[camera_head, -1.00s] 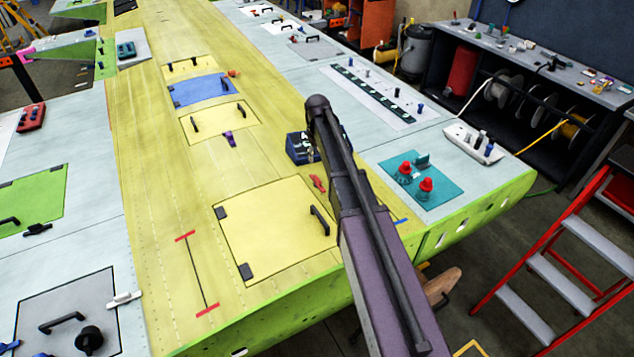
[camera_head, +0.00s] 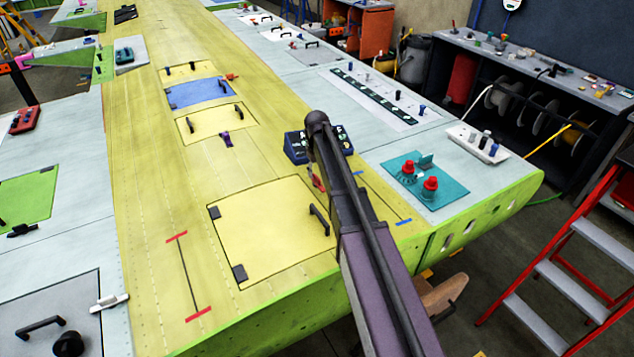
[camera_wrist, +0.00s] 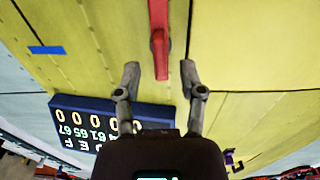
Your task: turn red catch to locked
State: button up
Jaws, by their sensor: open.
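The red catch (camera_wrist: 159,40) shows in the wrist view as a long red handle on the yellow wing skin, its near end reaching toward the gap between my fingertips. In the head view the catch (camera_head: 317,179) is a small red piece beside the yellow hatch, partly hidden by my arm. My gripper (camera_wrist: 160,76) is open and empty, one finger on each side of the catch's near end. I cannot tell the height of the fingers above it. In the head view my arm hides the gripper.
A dark blue box with white digits (camera_wrist: 80,122) lies close to my left finger; it shows in the head view (camera_head: 296,148) behind my arm. The yellow hatch (camera_head: 270,235) has a black handle. A teal panel with red knobs (camera_head: 455,190) is to the right.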

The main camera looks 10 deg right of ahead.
jog(key=shift+f+b, duration=1.05)
jog(key=shift+f, duration=0.3)
grip_shut()
